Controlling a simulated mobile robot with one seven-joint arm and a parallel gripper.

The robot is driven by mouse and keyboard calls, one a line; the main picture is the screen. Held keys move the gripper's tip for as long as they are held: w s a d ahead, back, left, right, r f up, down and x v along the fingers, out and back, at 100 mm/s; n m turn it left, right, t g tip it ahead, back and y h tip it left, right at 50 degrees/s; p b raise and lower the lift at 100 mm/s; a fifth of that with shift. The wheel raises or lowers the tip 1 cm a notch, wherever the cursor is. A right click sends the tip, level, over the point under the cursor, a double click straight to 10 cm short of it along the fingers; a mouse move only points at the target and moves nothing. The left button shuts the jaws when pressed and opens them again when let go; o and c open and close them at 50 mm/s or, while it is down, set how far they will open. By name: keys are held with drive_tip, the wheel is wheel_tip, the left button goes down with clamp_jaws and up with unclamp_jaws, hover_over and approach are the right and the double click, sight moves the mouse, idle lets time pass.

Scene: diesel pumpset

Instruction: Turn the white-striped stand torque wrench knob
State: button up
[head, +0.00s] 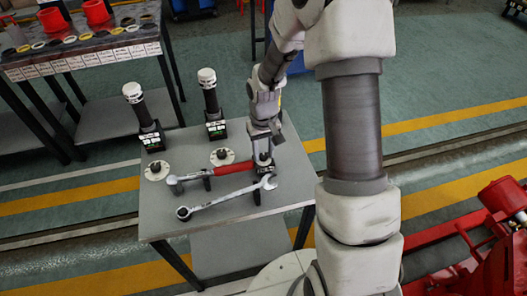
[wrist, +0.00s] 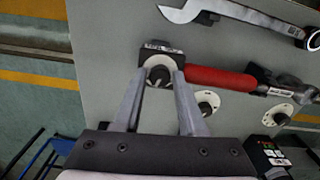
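In the wrist view a dark knob (wrist: 158,75) sits on a white round plate by the end of the red-handled torque wrench (wrist: 220,78). My gripper (wrist: 159,73) is open, its two fingertips on either side of this knob. I cannot tell whether they touch it. In the head view my gripper (head: 264,160) points down at the right end of the red torque wrench (head: 235,168), and my gripper hides that knob. Two other white round plates with small knobs show on the table, a middle one (head: 222,157) and a left one (head: 156,171).
A silver open-ended wrench (head: 225,199) lies along the front of the grey table (head: 270,218). Two upright black posts with white caps, left (head: 139,105) and right (head: 209,92), stand behind. A labelled bench (head: 85,55) is at back left; red machinery (head: 485,235) is at right.

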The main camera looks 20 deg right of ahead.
sight(264, 156)
drive_tip(key=shift+o, duration=1.2)
wheel_tip(264, 156, up, 17)
drive_tip(key=p, duration=0.1)
drive_tip(key=shift+r+p, duration=0.2)
drive_tip(key=shift+p, duration=0.1)
drive_tip(key=s+r+t, duration=0.2)
drive_tip(key=s+r, duration=0.4)
drive_tip(key=s, duration=0.4)
drive_tip(key=s+r+m+t, duration=0.1)
drive_tip(key=s+r+t, duration=0.2)
drive_tip(key=s+r, duration=0.3)
drive_tip(key=s, duration=0.4)
drive_tip(key=shift+s+r+t, duration=0.15)
drive_tip(key=shift+t, duration=0.15)
